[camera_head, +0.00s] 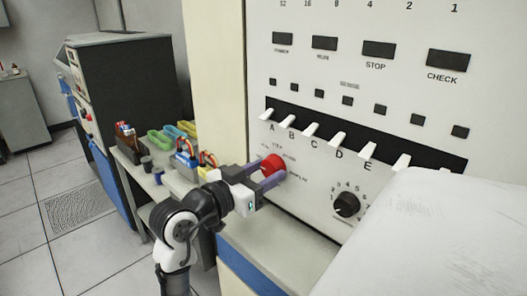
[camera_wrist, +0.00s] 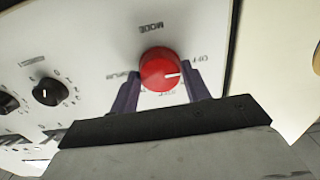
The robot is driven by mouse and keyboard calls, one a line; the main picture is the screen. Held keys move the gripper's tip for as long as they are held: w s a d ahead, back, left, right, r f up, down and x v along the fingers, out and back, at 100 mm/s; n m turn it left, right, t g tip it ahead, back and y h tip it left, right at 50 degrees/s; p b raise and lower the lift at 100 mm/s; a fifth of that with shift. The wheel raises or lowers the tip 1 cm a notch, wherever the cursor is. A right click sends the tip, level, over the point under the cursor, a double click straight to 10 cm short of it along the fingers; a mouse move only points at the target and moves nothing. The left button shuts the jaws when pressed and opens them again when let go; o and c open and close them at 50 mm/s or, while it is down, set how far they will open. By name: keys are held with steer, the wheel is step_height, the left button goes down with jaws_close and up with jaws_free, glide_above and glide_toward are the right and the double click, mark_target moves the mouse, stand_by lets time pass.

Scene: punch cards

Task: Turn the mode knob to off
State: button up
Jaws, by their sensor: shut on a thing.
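The mode knob (camera_head: 272,165) is red and round, on the lower left of the white control panel. In the wrist view the knob (camera_wrist: 160,70) sits under the upside-down word MODE, with the OFF label to its right. Its white pointer line points right, a little below the OFF label. My gripper (camera_head: 270,178) is shut on the knob, with a purple finger on each side of it. The gripper's fingers also show in the wrist view (camera_wrist: 160,88). The lower edge of the knob and some labels there are partly hidden by the gripper.
A black numbered dial (camera_head: 346,204) is right of the mode knob. White lettered switches (camera_head: 311,131) run in a row above. A pale rounded surface (camera_head: 440,240) blocks the lower right. Coloured cables and small items (camera_head: 186,150) stand on the bench at left.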

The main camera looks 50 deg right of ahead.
stand_by(0.3)
steer(key=o, duration=1)
steer(key=shift+a, duration=0.1)
steer(key=w+a+b, duration=0.1)
steer(key=a+b, duration=0.3)
steer(key=a, duration=0.9)
steer(key=shift+w+a, duration=0.25)
steer(key=shift+a, duration=0.1)
